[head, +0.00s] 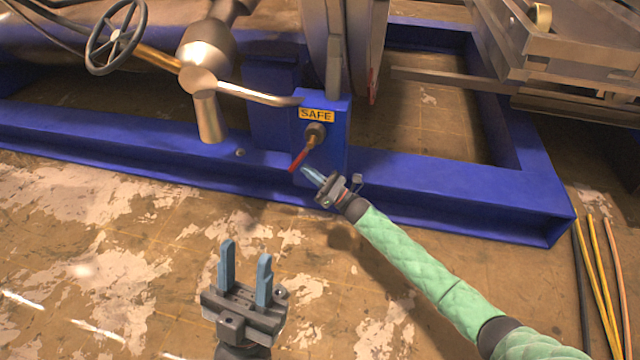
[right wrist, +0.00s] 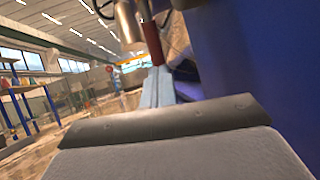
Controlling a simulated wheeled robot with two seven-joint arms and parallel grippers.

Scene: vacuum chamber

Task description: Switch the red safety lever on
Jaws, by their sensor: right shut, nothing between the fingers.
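The red safety lever (head: 300,159) hangs from a round pivot on the blue post, under a yellow SAFE label (head: 316,115). It points down and to the left. My right gripper (head: 308,172) is shut and empty, with its blue fingertips just below and right of the lever's lower end. In the right wrist view the shut fingers (right wrist: 157,88) point at the red lever (right wrist: 151,40), which shows just beyond the tips. I cannot tell whether they touch. My left gripper (head: 245,268) is open and empty over the floor at the lower middle.
A handwheel (head: 115,38) and metal pipes are at the upper left. A metal cart (head: 570,70) stands at the upper right. Cables (head: 600,285) lie on the right floor. The front floor is clear.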

